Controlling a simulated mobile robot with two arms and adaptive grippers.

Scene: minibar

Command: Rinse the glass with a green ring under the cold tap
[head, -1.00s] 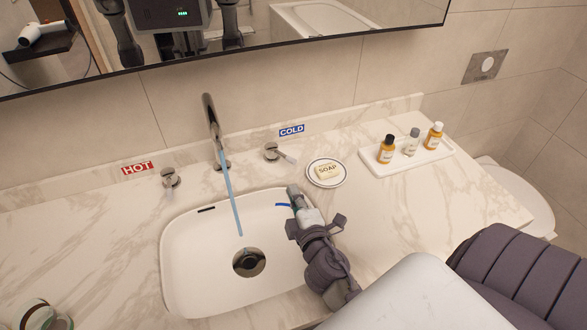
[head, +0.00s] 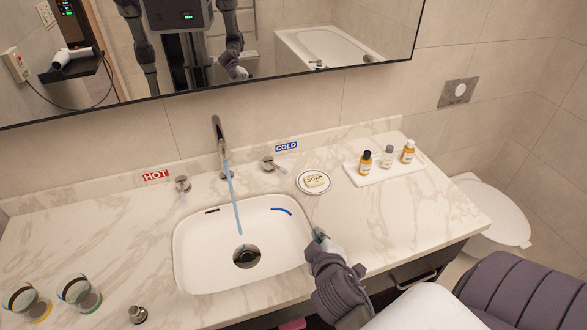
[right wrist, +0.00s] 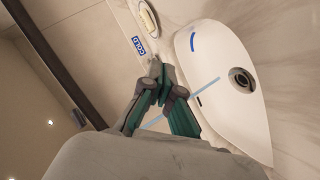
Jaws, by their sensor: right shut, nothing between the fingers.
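Two clear glasses stand on the counter at the lower left of the head view. The right one (head: 78,291) has a greenish ring at its base; the left one (head: 22,300) looks more yellow. A blue stream (head: 232,200) runs from the tap spout (head: 218,135) into the white sink (head: 205,278). The cold tap handle (head: 268,163) is turned toward the lower right, beside the COLD label (head: 286,146). My right gripper (head: 318,235) is shut and empty, above the sink's right rim. It also shows in the right wrist view (right wrist: 155,72). My left gripper is out of view.
The hot tap handle (head: 183,184) is left of the spout. A soap dish (head: 303,188) and a white tray (head: 365,179) with small bottles are on the right. A small metal piece (head: 138,314) sits near the front edge.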

